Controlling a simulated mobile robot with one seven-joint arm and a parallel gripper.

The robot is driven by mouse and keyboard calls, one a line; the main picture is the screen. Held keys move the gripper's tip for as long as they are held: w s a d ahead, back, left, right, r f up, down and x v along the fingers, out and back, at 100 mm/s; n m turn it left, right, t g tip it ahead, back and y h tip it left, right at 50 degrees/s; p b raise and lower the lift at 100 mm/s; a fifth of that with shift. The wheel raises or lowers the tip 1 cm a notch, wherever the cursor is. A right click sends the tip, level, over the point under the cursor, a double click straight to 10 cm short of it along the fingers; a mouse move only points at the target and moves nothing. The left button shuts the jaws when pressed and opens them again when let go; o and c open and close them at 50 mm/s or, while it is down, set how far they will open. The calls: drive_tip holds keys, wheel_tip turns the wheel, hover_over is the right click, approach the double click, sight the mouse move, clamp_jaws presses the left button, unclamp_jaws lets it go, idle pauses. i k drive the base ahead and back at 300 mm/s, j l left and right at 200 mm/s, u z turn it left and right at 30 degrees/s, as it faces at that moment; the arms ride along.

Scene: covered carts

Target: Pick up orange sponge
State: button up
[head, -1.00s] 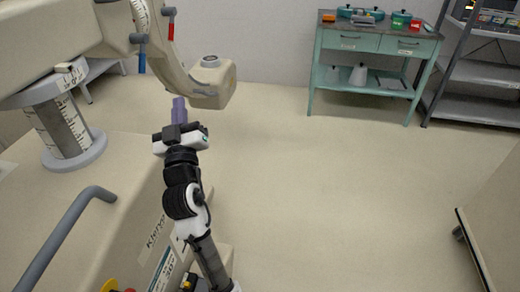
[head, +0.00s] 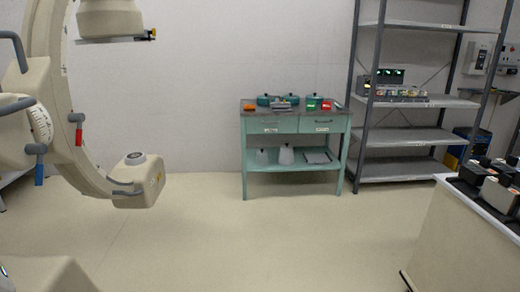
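The orange sponge (head: 249,107) is a small orange block. It lies at the left end of the top of a teal cart (head: 262,143) with two drawers, against the back wall. My gripper and arm are out of the frame now, so I cannot see whether the gripper is open or shut.
Several teal pots (head: 290,99) stand on the cart's top; white jugs (head: 286,155) are on its lower shelf. A grey metal rack (head: 400,138) stands to its right. A cream C-shaped machine (head: 140,180) is at left, a cabinet (head: 455,245) at right. Floor between is clear.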

sight(246, 107)
drive_tip(key=i+l, duration=0.3)
drive_tip(key=l, duration=0.15)
drive_tip(key=i+l+z, duration=0.15)
drive_tip(key=i+l, duration=0.15)
drive_tip(key=l, duration=0.15)
drive_tip(key=i+l+u, duration=0.1)
drive_tip(key=i, duration=0.45)
drive_tip(key=i+l+u, duration=0.1)
drive_tip(key=i+l, duration=0.15)
drive_tip(key=i, duration=0.3)
drive_tip(key=i+u, duration=0.2)
drive_tip(key=i, duration=0.4)
drive_tip(key=i+l+u, duration=0.2)
drive_tip(key=i, duration=0.4)
drive_tip(key=i+u, duration=0.5)
drive_tip(key=i, duration=0.65)
drive_tip(key=i+j, duration=0.15)
drive_tip(key=i, duration=0.2)
drive_tip(key=i+j+z, duration=0.1)
drive_tip(key=i, duration=0.3)
drive_tip(key=i+j+z, duration=0.1)
drive_tip(key=i, duration=0.25)
drive_tip(key=i+j+z, duration=0.15)
drive_tip(key=i+j, duration=0.35)
drive_tip(key=j, duration=0.15)
